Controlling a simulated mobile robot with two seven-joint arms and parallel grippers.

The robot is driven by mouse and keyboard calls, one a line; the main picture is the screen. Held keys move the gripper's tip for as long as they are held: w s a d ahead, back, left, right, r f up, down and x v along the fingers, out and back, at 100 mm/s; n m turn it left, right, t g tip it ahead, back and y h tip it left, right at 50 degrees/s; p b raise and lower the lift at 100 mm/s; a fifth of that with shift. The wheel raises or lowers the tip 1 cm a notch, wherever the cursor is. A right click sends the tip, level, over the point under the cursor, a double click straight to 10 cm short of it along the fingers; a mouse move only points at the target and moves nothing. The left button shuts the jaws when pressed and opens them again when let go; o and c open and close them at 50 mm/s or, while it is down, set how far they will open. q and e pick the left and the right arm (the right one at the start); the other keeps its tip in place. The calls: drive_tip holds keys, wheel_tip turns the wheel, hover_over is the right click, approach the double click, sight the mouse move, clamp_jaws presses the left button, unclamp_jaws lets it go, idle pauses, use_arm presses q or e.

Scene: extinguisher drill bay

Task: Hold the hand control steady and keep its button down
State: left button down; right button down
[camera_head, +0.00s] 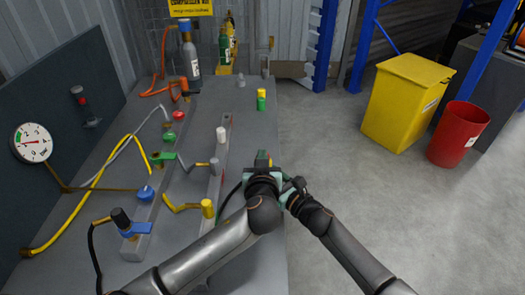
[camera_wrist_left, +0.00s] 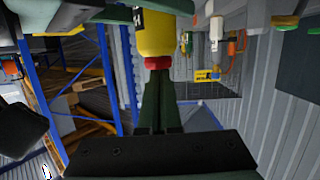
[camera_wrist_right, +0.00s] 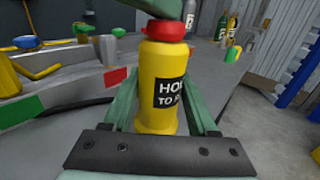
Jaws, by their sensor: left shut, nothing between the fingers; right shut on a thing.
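The hand control is a yellow cylinder with a black "HOLD TO" label, plain in the right wrist view (camera_wrist_right: 158,75). Its red button (camera_wrist_right: 166,29) is on top. My right gripper (camera_wrist_right: 160,112) is shut around the yellow body, a finger on each side, and the control stands about upright. My left gripper (camera_wrist_left: 158,85) is shut and empty, its fingertips against the red button (camera_wrist_left: 158,63) in the left wrist view. How far the button is pressed I cannot tell. In the head view my left gripper (camera_head: 263,170) mostly hides the control.
The grey bench (camera_head: 243,120) carries valves, hoses and a small green-and-yellow cylinder (camera_head: 261,100). A gauge (camera_head: 32,143) is on the dark panel at left. A yellow bin (camera_head: 405,105) and a red bin (camera_head: 458,135) stand on the floor at right. The floor beside the bench is clear.

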use_arm(q)
drive_tip(key=shift+f, duration=0.15)
drive_tip(key=v, duration=0.7)
drive_tip(key=shift+s, duration=0.25)
use_arm(e)
drive_tip(key=shift+c, duration=0.5)
unclamp_jaws()
drive_tip(key=shift+d, duration=0.1)
drive_tip(key=v, duration=1.2)
